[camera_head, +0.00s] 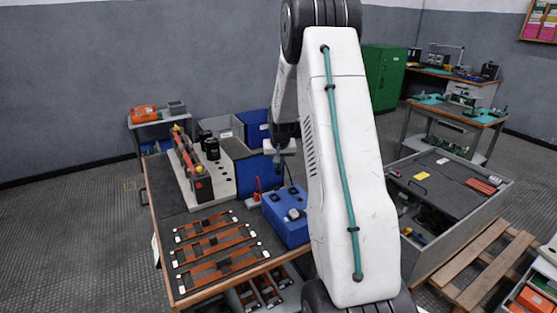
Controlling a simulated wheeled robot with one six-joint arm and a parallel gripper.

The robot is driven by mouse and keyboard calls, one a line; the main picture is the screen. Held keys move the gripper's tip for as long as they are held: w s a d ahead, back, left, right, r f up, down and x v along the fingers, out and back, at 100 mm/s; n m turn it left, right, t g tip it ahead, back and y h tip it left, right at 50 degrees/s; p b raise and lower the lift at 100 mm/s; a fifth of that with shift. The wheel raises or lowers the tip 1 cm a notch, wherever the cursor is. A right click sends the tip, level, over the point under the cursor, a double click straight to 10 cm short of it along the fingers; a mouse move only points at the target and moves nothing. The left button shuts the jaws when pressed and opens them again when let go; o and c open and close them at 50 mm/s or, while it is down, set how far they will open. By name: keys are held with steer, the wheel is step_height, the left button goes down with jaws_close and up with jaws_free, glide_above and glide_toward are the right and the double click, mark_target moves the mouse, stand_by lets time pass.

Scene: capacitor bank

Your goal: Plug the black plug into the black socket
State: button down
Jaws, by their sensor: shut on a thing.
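My gripper (279,160) hangs at the end of my arm, just above and behind a blue box (287,228). It is shut on a small dark thing, which looks like the black plug; the plug is too small here to make out its shape. The blue box stands at the right of the workbench and has small dark fittings on its top. I cannot tell which of them is the black socket. A red lead (258,186) stands at the box's left side. The plug appears apart from the box top. My arm hides what lies right of the box.
The workbench (160,190) holds red-brown strips with dark blocks (213,243) at the front and a pale panel with black and red parts (191,168). Blue bins (254,129) stand behind. A grey cart (450,170) and wooden pallet (484,255) are at right.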

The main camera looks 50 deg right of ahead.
steer(key=shift+f, duration=3.65)
steer(key=shift+f, duration=0.35)
steer(key=c, duration=1.5)
jaws_free()
